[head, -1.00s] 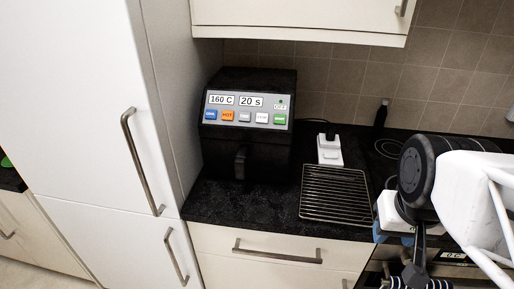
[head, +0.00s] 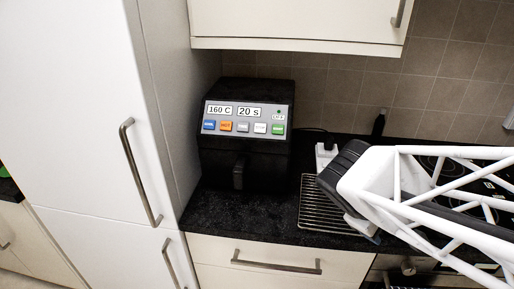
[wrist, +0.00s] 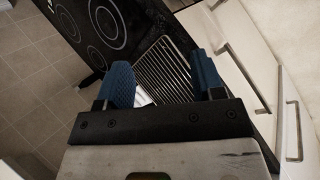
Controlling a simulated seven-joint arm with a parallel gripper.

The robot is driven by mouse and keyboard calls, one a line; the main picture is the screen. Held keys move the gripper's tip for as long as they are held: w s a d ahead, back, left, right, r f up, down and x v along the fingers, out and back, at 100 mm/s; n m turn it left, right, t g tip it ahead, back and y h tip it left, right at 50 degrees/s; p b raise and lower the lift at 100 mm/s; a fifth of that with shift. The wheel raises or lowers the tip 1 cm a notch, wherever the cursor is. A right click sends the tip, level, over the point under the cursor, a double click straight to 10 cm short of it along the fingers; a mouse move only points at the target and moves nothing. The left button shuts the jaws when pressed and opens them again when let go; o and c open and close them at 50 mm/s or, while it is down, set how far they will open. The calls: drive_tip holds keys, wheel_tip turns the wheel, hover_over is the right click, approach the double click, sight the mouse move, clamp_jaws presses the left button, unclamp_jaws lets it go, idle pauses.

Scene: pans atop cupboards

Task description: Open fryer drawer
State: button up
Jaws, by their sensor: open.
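The black fryer (head: 246,130) stands on the dark counter against the tall white cupboard in the head view. Its front panel shows "160 C" and "20 S" above a row of coloured buttons. The fryer drawer's handle (head: 239,173) sticks out at the lower front, and the drawer looks closed. In the wrist view my gripper (wrist: 165,80) is open and empty, its two blue fingers apart above the wire rack. The fryer is not clearly seen in the wrist view.
A wire rack (head: 314,212) lies on the counter right of the fryer; it also shows in the wrist view (wrist: 163,72). A white socket piece (head: 325,156) stands behind it. A hob (wrist: 92,28) is beyond. The counter (head: 215,212) before the fryer is clear.

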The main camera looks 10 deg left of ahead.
drive_tip(key=w+a+n+t+h, duration=0.2)
drive_tip(key=w+a+n+t, duration=0.1)
drive_tip(key=w+a+n, duration=0.25)
drive_tip(key=n+t+y, duration=0.8)
drive_tip(key=n+t, duration=0.4)
drive_tip(key=n, duration=0.9)
approach(240, 170)
drive_tip(key=w, duration=0.1)
drive_tip(key=w+f, duration=0.1)
drive_tip(key=w, duration=0.2)
drive_tip(key=shift+a+f, duration=0.25)
drive_tip(key=shift+f, duration=0.15)
drive_tip(key=shift+w, duration=0.1)
drive_tip(key=shift+w, duration=3.85)
clamp_jaws()
